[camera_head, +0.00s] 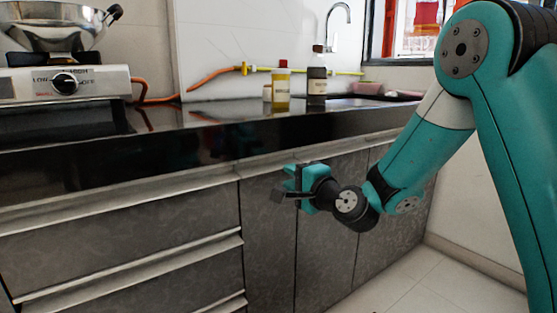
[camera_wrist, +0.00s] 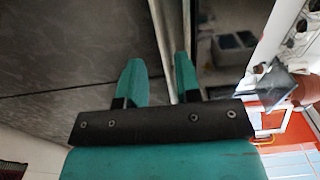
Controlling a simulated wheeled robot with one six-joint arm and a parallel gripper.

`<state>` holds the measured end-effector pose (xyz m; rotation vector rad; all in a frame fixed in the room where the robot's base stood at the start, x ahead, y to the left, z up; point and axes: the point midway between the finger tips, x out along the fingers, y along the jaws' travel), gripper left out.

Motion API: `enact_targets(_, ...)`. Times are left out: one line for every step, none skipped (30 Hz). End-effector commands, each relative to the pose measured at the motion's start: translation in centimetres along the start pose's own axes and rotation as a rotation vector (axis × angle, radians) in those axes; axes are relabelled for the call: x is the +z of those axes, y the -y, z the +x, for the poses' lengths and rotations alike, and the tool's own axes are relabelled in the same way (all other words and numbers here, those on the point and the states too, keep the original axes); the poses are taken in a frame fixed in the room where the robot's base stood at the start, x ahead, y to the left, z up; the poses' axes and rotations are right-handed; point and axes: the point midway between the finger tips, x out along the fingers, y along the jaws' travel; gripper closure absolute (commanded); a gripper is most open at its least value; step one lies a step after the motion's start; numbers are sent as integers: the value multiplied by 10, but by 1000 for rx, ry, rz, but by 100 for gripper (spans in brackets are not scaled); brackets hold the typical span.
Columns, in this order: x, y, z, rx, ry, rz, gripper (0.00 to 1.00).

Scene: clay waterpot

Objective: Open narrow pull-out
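The narrow pull-out (camera_head: 267,240) is a tall, slim, dark grey patterned front between the wide drawers and the cabinet doors, under the counter. It looks closed, flush with its neighbours. A pale metal handle rail (camera_head: 262,167) runs along its top edge. My gripper (camera_head: 287,180) is at the upper right of this front, near the rail. In the wrist view my gripper's fingers (camera_wrist: 158,65) are apart, with a pale metal strip (camera_wrist: 163,42) running between them. A gap shows beside the strip. Whether a finger touches it I cannot tell.
Wide drawers (camera_head: 120,225) with metal rails lie to the left, cabinet doors (camera_head: 325,235) to the right. The dark counter (camera_head: 190,135) above holds a stove (camera_head: 65,85), a yellow bottle (camera_head: 281,88) and a dark bottle (camera_head: 317,80). Tiled floor (camera_head: 425,280) is clear at lower right.

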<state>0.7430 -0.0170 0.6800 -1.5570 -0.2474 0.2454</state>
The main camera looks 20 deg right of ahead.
Motion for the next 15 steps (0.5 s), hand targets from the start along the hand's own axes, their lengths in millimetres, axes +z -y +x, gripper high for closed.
enact_targets(1, 2, 12, -1, 4, -2, 69)
enact_targets(1, 2, 17, 0, 5, -2, 69)
enact_targets(1, 2, 24, 0, 3, -1, 69)
enact_targets(1, 2, 29, -1, 3, -1, 69)
enact_targets(1, 0, 34, 0, 4, -1, 69)
enact_targets(1, 0, 39, 1, 4, -1, 69)
enact_targets(1, 0, 42, 0, 3, -1, 69)
enact_targets(0, 0, 45, 0, 3, -1, 69)
enact_targets(0, 0, 49, 0, 2, -1, 69)
enact_targets(0, 0, 51, 0, 2, 0, 69)
enact_targets(0, 0, 52, 0, 2, 0, 69)
enact_targets(0, 0, 54, 1, 1, 0, 69)
enact_targets(0, 0, 54, 1, 1, 0, 69)
enact_targets(0, -1, 55, 1, 1, 1, 69)
enact_targets(0, -1, 55, 1, 0, 1, 69)
